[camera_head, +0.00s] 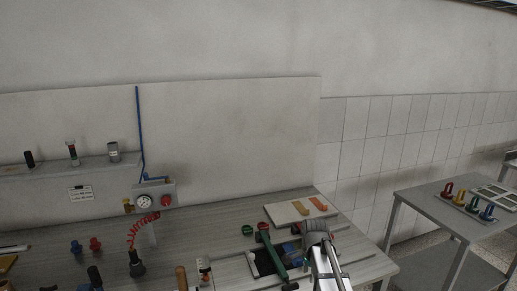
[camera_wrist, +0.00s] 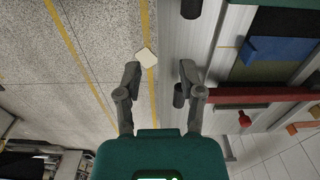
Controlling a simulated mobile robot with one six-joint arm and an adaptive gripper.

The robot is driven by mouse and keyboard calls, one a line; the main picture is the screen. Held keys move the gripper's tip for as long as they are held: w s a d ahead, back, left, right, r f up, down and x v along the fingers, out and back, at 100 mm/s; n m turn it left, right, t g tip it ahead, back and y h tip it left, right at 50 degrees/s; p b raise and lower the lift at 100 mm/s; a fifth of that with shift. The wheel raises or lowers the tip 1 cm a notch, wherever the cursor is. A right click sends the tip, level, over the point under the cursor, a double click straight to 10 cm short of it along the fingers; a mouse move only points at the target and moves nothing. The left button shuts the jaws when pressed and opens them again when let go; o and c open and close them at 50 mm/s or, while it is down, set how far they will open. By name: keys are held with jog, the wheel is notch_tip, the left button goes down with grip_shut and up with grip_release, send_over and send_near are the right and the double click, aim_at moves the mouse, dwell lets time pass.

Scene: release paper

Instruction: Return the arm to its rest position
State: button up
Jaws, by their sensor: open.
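My gripper (camera_wrist: 160,76) shows in the wrist view with its two grey fingers spread apart and nothing held between them. Its green body fills the bottom of that view. A small pale square piece (camera_wrist: 147,58) shows near the left fingertip, against the speckled floor and a yellow line; I cannot tell its height or distance. In the head view, my silver arm (camera_head: 325,262) reaches over the right part of the workbench (camera_head: 222,232). I cannot clearly make out the fingers there.
The bench holds a pressure gauge (camera_head: 144,202) with a red coiled hose (camera_head: 140,230), a pale board (camera_head: 290,213) with orange pieces, and several small tools. A side table (camera_head: 425,199) at right carries coloured hooked pieces. Floor (camera_wrist: 95,50) lies beside the bench in the wrist view.

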jog(key=s+f+n+b, duration=0.4)
jog(key=s+n, duration=0.3)
jog(key=s+f+n+b, duration=0.4)
jog(key=s+n, duration=0.3)
jog(key=s, duration=0.1)
jog(key=shift+s+a+f, duration=0.15)
jog(key=shift+s+a, duration=0.1)
